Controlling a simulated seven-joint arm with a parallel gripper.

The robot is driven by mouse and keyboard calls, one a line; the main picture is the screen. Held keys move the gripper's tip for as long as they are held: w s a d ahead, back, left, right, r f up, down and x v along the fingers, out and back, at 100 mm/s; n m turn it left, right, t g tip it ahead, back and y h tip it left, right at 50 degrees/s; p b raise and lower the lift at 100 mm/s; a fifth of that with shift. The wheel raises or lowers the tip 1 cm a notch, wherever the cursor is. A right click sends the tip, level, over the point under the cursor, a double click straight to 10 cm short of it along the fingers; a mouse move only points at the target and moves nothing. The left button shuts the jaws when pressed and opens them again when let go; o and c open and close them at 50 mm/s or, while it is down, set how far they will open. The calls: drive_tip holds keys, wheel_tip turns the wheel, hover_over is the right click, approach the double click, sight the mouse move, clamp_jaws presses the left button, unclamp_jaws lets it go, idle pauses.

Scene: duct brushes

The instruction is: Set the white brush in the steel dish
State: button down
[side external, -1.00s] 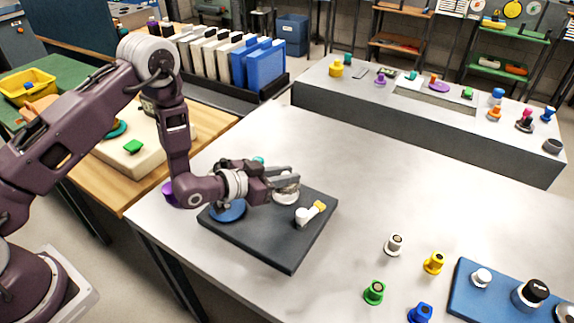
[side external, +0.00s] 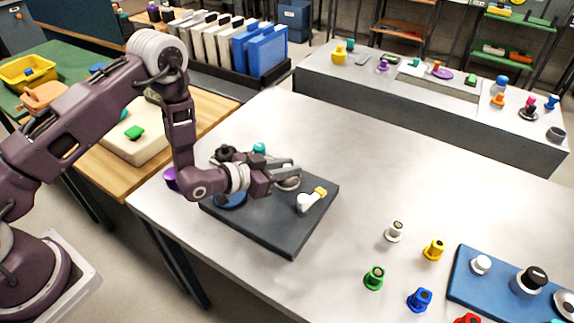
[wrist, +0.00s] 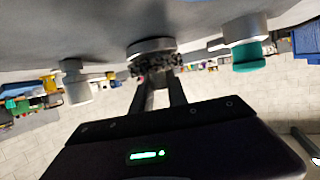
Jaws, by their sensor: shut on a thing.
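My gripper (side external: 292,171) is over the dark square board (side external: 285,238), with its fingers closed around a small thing. In the wrist view my gripper (wrist: 157,82) reaches a speckled grey-and-dark piece, apparently the white brush (wrist: 155,67), mostly hidden by the fingers. A round grey-metal disc, apparently the steel dish (wrist: 152,46), is directly against that piece. In the side view the dish (side external: 289,183) shows as a pale round shape under the fingers. I cannot tell whether the brush rests in the dish or is just above it.
A white piece with a yellow end (side external: 312,199) stands close on the board's right. A blue round dish (side external: 231,200) is on its left, and a teal piece (side external: 259,148) behind. Several coloured brushes and a blue board (side external: 510,285) are at front right. The table's middle is clear.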

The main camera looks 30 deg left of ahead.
drive_tip(key=shift+f, duration=0.2)
drive_tip(key=c, duration=1.2)
unclamp_jaws()
drive_tip(key=shift+c, duration=0.2)
drive_tip(key=v, duration=0.6)
drive_tip(key=shift+a+f, duration=0.1)
drive_tip(key=shift+s+a+r, duration=0.15)
drive_tip(key=shift+s+r, duration=0.15)
drive_tip(key=s+a+r+n+g+y, duration=0.1)
drive_tip(key=a+r+g+y, duration=0.15)
drive_tip(key=r, duration=0.65)
drive_tip(key=s+a+r+n+g+y, duration=0.15)
drive_tip(key=a+r, duration=0.25)
drive_tip(key=r, duration=0.5)
drive_tip(key=s+r+n+g, duration=0.1)
drive_tip(key=s+r, duration=0.2)
drive_tip(key=s, duration=1)
drive_tip(key=s+a+r+n+g+y, duration=0.1)
drive_tip(key=s+r, duration=0.3)
drive_tip(key=s, duration=1)
drive_tip(key=shift+g, duration=0.7)
